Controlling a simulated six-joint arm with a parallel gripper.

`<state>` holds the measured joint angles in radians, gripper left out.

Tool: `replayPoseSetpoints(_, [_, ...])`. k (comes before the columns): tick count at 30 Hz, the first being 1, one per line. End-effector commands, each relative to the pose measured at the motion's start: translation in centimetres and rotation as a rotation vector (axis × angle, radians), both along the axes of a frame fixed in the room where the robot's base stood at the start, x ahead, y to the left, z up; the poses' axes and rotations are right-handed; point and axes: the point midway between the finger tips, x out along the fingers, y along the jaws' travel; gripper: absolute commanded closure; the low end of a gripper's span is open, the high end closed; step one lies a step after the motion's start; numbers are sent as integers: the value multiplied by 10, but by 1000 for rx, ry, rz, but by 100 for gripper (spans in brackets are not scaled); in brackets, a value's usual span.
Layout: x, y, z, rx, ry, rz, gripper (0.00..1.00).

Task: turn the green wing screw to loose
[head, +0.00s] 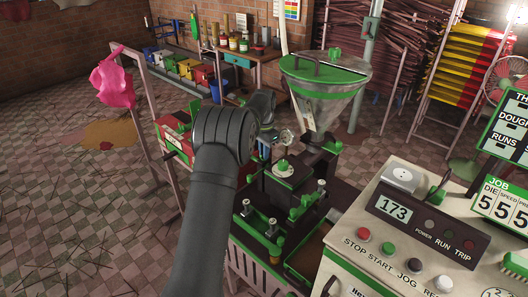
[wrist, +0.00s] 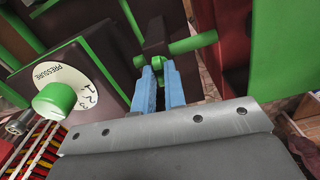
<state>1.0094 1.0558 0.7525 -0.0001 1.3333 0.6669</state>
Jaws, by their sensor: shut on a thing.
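The green wing screw (wrist: 192,44) shows in the wrist view, mounted on a dark block, with one wing reaching out to the right. My gripper (wrist: 158,75) has two blue fingers, and they are shut on the screw's near part. The fingers hide some of the screw. In the head view, my arm reaches in toward the extruder and its links hide most of the gripper and the screw. I cannot tell how loose or tight the screw is.
A green pressure knob (wrist: 53,100) on a white dial sits left of my fingers. In the head view, a metal hopper (head: 325,95) rises behind the extruder, and a control panel (head: 415,235) stands at the right. A red box (head: 173,132) is at the left.

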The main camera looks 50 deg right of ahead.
Motion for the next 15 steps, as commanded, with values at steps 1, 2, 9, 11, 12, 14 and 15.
replayPoseSetpoints(1, [0,0,1,0,-1,30,100])
replayPoseSetpoints(2, [0,0,1,0,-1,48,100])
replayPoseSetpoints(9, [0,0,1,0,-1,158,100])
replayPoseSetpoints(11, [0,0,1,0,-1,175,100])
replayPoseSetpoints(12, [0,0,1,0,-1,184,100])
replayPoseSetpoints(14, [0,0,1,0,-1,193,100])
replayPoseSetpoints(15, [0,0,1,0,-1,199,100])
